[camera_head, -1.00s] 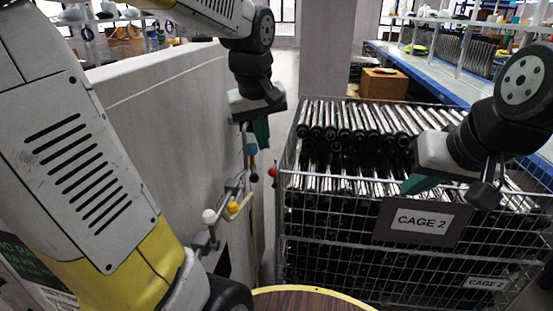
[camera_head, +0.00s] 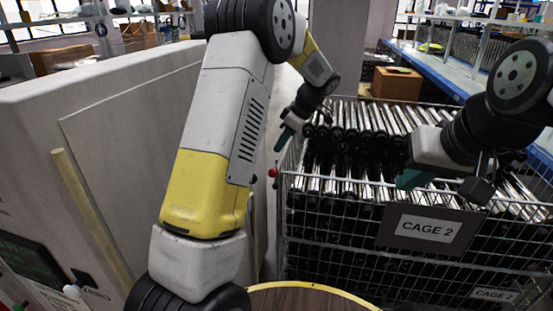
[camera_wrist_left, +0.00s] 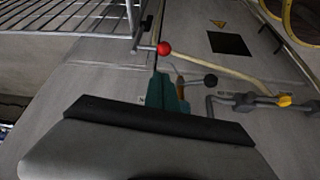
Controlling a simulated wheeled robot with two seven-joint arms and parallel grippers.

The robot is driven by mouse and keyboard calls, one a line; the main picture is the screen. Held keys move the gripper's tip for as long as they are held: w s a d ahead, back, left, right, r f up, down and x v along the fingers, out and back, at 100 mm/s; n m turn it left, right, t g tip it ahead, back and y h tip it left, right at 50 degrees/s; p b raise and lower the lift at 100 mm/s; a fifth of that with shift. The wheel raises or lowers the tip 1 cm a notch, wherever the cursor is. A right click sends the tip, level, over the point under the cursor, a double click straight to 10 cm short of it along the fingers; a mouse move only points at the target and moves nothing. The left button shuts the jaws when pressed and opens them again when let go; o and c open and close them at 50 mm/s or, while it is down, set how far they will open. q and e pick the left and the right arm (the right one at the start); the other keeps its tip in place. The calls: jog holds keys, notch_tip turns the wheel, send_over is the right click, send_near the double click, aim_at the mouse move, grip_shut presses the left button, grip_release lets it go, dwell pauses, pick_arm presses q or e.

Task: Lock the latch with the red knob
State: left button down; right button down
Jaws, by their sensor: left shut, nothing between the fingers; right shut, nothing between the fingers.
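The red knob (camera_head: 273,172) shows by the cage's left front corner in the head view, just right of my left forearm. In the left wrist view the red knob (camera_wrist_left: 164,48) sits on a thin rod, above and beyond my fingertips. My left gripper (camera_head: 283,139) is shut and empty, above and behind the knob in the head view; its teal fingers (camera_wrist_left: 166,92) are apart from it. A dark knob (camera_wrist_left: 210,80) and a latch bar with a yellow part (camera_wrist_left: 284,100) lie to the right. My right gripper (camera_head: 412,180) is shut and empty over the cage.
The wire cage (camera_head: 365,238) marked CAGE 2 holds many metal tubes and stands right of the grey machine (camera_head: 135,110). A round wooden surface (camera_head: 305,298) is at the bottom. My left arm hides much of the machine's side. A brown box (camera_head: 391,84) stands behind.

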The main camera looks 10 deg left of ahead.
dwell(0.3)
pick_arm(q)
jog(key=x, duration=1)
jog(key=shift+d, duration=0.1)
